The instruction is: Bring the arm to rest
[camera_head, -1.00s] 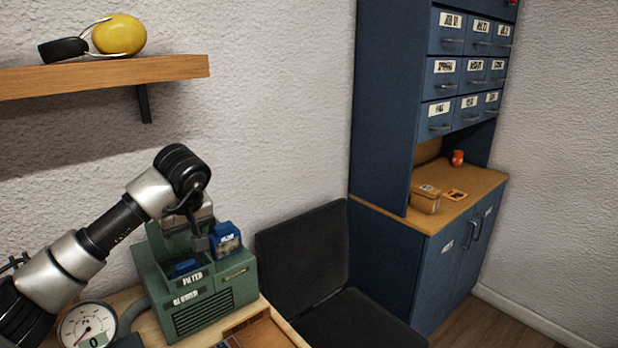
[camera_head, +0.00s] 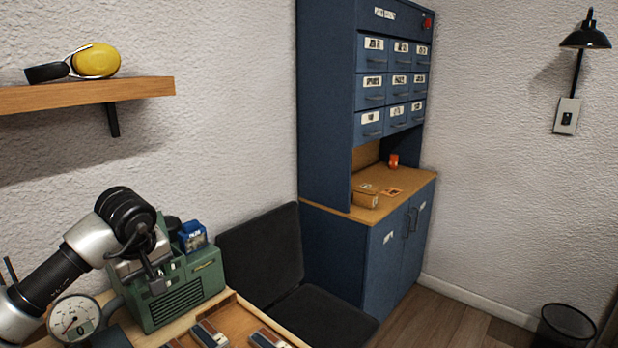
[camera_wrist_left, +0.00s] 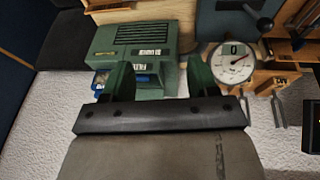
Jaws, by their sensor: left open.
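My left arm comes in from the left in the head view. Its gripper (camera_head: 155,278) hangs in front of the green box (camera_head: 182,301) and covers part of its top and left side. In the left wrist view the two fingers (camera_wrist_left: 160,80) are apart with nothing held between them. The green box (camera_wrist_left: 158,38) lies beyond them there, with a labelled blue piece (camera_wrist_left: 143,70) partly visible between the fingers. In the head view a blue block (camera_head: 192,237) with a label sits at the top of the box, apart from the gripper. My right gripper is not seen.
A round dial gauge (camera_head: 74,319) stands left of the box on the wooden bench. A wooden tray with several pieces (camera_head: 265,338) lies in front. A dark chair (camera_head: 262,255) and a blue cabinet (camera_head: 335,255) stand to the right. A shelf (camera_head: 90,93) hangs above.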

